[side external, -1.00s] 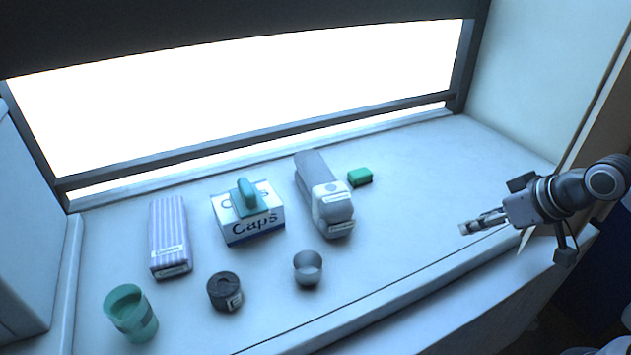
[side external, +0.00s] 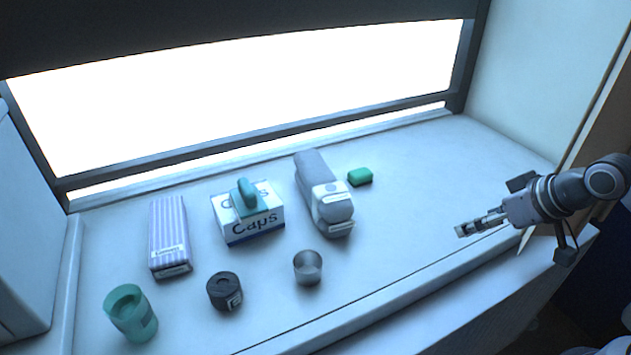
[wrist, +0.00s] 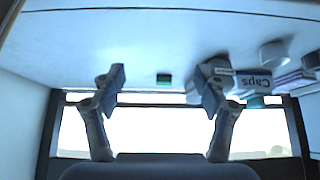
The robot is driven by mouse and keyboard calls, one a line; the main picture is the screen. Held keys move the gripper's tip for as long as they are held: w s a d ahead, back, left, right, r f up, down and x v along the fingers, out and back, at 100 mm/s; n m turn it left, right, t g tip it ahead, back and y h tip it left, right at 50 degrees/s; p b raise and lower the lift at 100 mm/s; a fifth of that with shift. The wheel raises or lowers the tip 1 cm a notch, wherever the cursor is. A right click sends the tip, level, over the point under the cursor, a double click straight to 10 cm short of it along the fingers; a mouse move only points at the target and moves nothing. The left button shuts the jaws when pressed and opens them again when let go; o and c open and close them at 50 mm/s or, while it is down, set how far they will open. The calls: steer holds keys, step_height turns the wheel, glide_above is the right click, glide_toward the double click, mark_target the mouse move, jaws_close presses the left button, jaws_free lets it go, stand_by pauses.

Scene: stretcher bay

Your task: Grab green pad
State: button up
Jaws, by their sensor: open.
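The green pad (side external: 360,177) is a small green block lying on the white counter, right of the grey-white bottle in the side external view. In the wrist view the green pad (wrist: 164,79) shows small and far off, between my two fingers. My gripper (side external: 462,231) is above the counter's front right part, to the right of the pad and nearer the front edge, well apart from it. In the wrist view my gripper (wrist: 162,88) has its fingers spread wide with nothing between them.
A lying bottle (side external: 327,195) is close left of the pad. A Caps box (side external: 251,227), striped pack (side external: 169,236), grey cup (side external: 307,267), black roll (side external: 224,291) and green cup (side external: 130,313) stand further left. A window ledge (side external: 300,133) runs behind. The counter between gripper and pad is clear.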

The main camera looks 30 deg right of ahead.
stand_by(0.3)
steer(key=w+r, duration=0.4)
steer(key=w, duration=0.4)
steer(key=g, duration=0.3)
glide_above(361, 172)
steer(key=s, duration=0.2)
steer(key=f, duration=0.9)
steer(key=shift+s+a+f, duration=0.15)
steer(key=shift+a+f, duration=0.05)
steer(key=shift+a, duration=0.05)
steer(key=shift+d+x, duration=0.15)
steer(key=shift+x, duration=1.2)
steer(key=shift+d+x, duration=0.1)
steer(key=shift+x, duration=1.3)
steer(key=shift+s, duration=0.1)
steer(key=c, duration=1)
